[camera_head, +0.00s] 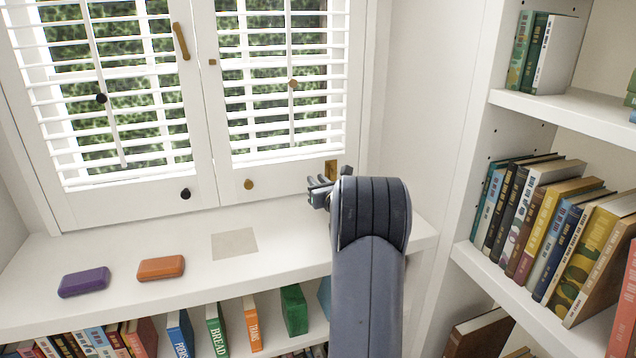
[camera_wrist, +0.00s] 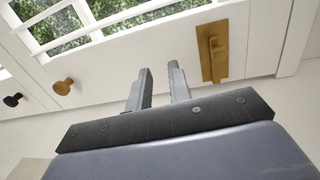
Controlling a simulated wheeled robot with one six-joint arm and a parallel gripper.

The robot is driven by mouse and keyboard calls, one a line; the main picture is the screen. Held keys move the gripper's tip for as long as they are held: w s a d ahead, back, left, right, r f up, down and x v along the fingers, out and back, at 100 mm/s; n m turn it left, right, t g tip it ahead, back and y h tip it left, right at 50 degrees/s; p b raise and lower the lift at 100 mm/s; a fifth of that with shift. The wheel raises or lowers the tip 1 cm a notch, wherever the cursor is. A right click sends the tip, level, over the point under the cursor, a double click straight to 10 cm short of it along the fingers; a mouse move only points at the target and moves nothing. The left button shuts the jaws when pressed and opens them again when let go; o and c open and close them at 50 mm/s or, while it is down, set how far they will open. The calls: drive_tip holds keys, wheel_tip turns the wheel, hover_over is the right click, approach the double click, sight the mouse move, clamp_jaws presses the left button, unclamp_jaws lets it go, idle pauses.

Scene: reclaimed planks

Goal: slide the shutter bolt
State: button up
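The shutter bolt is a brass piece on a brass plate (camera_wrist: 213,52), low on the right shutter panel. In the head view the brass plate (camera_head: 331,168) shows just above my gripper, partly hidden by it. My gripper (camera_head: 319,186) is near the bottom right corner of the shutter. In the wrist view its two fingers (camera_wrist: 159,84) are apart with nothing between them, and the bolt is to their right. I see no contact between the fingers and the bolt. The white right shutter (camera_head: 290,180) appears closed.
A brass knob (camera_head: 248,184) and a black knob (camera_head: 185,193) sit on the shutters' lower rails. A purple case (camera_head: 84,281), an orange case (camera_head: 160,267) and a beige square (camera_head: 234,243) lie on the white sill. A bookshelf (camera_head: 560,110) stands at the right.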

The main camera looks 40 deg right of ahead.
drive_tip(key=shift+c, duration=1.4)
clamp_jaws()
drive_tip(key=shift+w+a, duration=0.15)
drive_tip(key=shift+a, duration=0.1)
drive_tip(key=shift+d, duration=0.1)
drive_tip(key=shift+d, duration=0.25)
drive_tip(key=shift+c, duration=0.4)
unclamp_jaws()
drive_tip(key=shift+a, duration=0.15)
